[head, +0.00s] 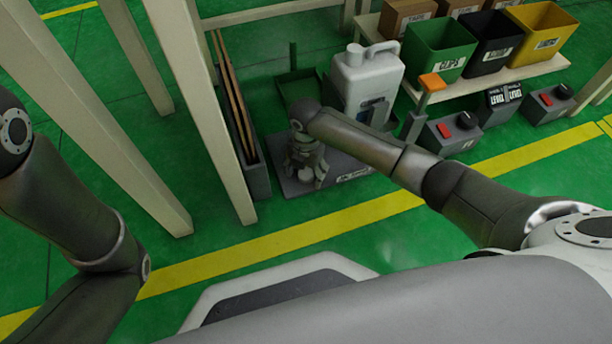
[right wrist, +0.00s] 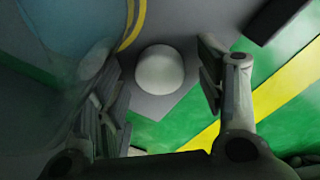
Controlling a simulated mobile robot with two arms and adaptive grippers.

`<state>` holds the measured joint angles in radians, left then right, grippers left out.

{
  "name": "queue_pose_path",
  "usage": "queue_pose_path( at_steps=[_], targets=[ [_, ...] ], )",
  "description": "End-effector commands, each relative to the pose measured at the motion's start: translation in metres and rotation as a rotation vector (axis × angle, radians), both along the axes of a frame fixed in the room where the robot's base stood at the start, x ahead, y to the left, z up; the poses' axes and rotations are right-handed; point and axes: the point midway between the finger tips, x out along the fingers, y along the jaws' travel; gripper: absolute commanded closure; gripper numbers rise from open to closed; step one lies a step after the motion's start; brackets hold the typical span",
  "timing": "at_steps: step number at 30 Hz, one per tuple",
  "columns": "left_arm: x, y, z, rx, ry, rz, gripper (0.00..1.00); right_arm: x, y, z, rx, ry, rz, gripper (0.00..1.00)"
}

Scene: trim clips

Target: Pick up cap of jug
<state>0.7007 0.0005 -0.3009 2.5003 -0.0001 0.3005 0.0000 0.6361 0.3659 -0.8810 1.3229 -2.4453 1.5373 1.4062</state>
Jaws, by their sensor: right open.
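A round white cap (right wrist: 160,71) lies on a grey surface in the right wrist view, in the gap between my right gripper's fingers. My right gripper (head: 308,172) points down over the grey base plate (head: 345,181) in the head view, left of the jug. Its fingers are open, one on each side of the cap in the right wrist view; I cannot tell whether either touches it. The pale grey jug (head: 366,78) stands upright with its handle at the top right. My left gripper is out of view.
Green (head: 442,45), black (head: 491,42) and yellow (head: 541,33) bins stand on a shelf at the right. Control boxes (head: 452,134) with red switches sit below. Wooden posts and a rack with upright brown panels (head: 234,90) are left of my gripper. Open green floor lies in front.

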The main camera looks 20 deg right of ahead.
Motion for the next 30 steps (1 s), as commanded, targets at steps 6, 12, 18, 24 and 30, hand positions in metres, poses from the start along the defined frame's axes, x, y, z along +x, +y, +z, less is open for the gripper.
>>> queue_pose_path(
  at_steps=[6,12,18,24,30],
  targets=[
    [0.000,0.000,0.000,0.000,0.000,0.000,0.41,0.000,0.000,0.000,0.001,0.001,0.000,0.57],
    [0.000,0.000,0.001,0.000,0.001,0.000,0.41,0.000,0.000,0.000,0.001,0.001,0.000,0.73],
    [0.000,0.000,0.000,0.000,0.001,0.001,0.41,0.000,0.000,0.000,0.000,0.000,0.000,0.73],
    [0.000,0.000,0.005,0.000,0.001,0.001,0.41,0.000,0.000,0.006,0.000,0.000,0.000,0.73],
    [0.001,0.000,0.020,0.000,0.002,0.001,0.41,0.000,0.000,0.026,0.000,0.000,0.000,0.73]
  ],
)
